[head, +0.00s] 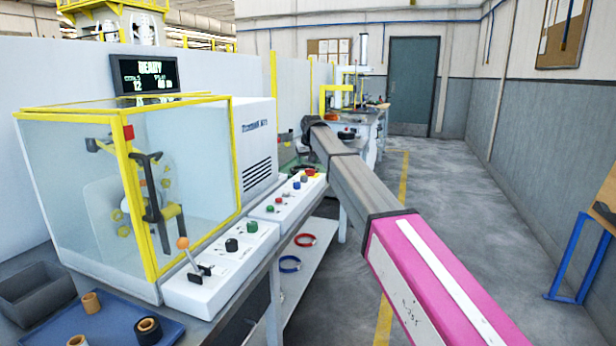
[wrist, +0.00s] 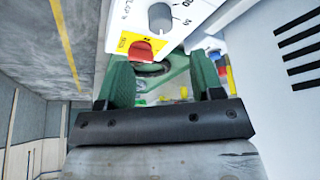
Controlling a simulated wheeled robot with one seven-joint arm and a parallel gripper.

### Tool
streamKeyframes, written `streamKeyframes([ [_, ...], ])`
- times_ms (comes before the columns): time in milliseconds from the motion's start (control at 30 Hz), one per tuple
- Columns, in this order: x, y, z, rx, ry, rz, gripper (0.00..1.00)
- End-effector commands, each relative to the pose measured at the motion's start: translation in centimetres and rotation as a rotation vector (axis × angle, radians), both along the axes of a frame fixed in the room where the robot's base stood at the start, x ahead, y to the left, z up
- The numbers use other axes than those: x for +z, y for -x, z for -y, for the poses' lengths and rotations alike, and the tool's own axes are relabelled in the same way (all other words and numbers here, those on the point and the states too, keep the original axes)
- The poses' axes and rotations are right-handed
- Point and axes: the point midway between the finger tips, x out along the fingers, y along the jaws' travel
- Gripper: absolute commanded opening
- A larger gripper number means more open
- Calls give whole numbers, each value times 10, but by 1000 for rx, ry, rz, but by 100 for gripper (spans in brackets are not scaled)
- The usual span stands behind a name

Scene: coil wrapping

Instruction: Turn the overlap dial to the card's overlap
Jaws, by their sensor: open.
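My gripper (wrist: 160,82) shows in the wrist view with two green fingers spread apart and nothing held between them. A grey dial (wrist: 160,17) with a printed number scale lies just beyond the fingertips on a white panel. I cannot read its label or setting fully. I cannot tell which dial is the overlap dial. My arm reaches from the lower right to the far end of the panels, and its gripper is mostly hidden there. I cannot make out the card.
A red knob on a yellow plate (wrist: 140,49) is close to the fingers. The guarded wrapping machine (head: 75,180) and a READY display (head: 145,74) stand at left. An orange-tipped lever (head: 184,244) rises from the near panel.

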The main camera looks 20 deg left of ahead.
Motion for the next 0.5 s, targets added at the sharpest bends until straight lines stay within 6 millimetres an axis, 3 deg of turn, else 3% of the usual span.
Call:
streamKeyframes([
  [300,-54,-19,-12,-1,1,-3,60],
  [500,-74,-26,-16,-1,1,-2,60],
])
